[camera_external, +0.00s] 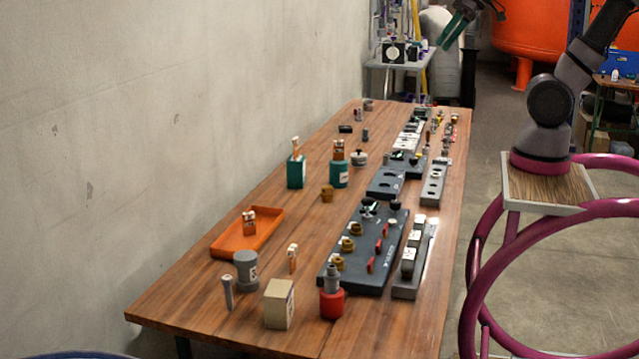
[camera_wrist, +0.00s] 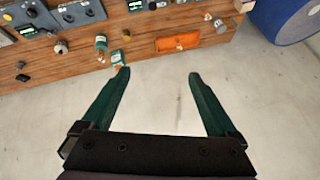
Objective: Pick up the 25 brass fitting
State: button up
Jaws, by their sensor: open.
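Several brass fittings show in the external view, and I cannot read which one is marked 25. Three more brass fittings (camera_external: 348,244) sit in a row on the dark panel (camera_external: 375,271). A small brownish thing (camera_wrist: 126,33) in the wrist view may be the loose fitting, but it is too small to tell. My gripper (camera_wrist: 160,75) is open and empty, with its two green fingers wide apart. In the external view my gripper (camera_external: 473,20) is high, beyond the table's far right end.
The table (camera_external: 225,310) also carries an orange tray (camera_external: 230,246), a teal box (camera_external: 296,172), a teal canister (camera_external: 339,174), a beige block (camera_external: 279,304) and a red-based part (camera_external: 332,303). A wall stands along its left side. A blue drum (camera_wrist: 285,20) shows in the wrist view.

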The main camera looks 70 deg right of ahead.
jog(key=w+d+f+n+g, duration=0.1)
jog(key=w+f+n, duration=0.15)
jog(key=w, duration=0.45)
jog(key=w+d+f+n+g, duration=0.1)
jog(key=w+d+n, duration=0.15)
jog(key=w, duration=0.45)
jog(key=n+g, duration=0.4)
jog(key=n, duration=0.9)
send_over(327, 187)
jog(key=d, duration=0.2)
notch_tip(327, 187, down, 36)
jog(key=f, duration=0.3)
jog(key=a+f, duration=0.1)
jog(key=f, duration=0.6)
jog(key=shift+a+f, duration=0.25)
jog(key=shift+f, duration=0.1)
grip_shut()
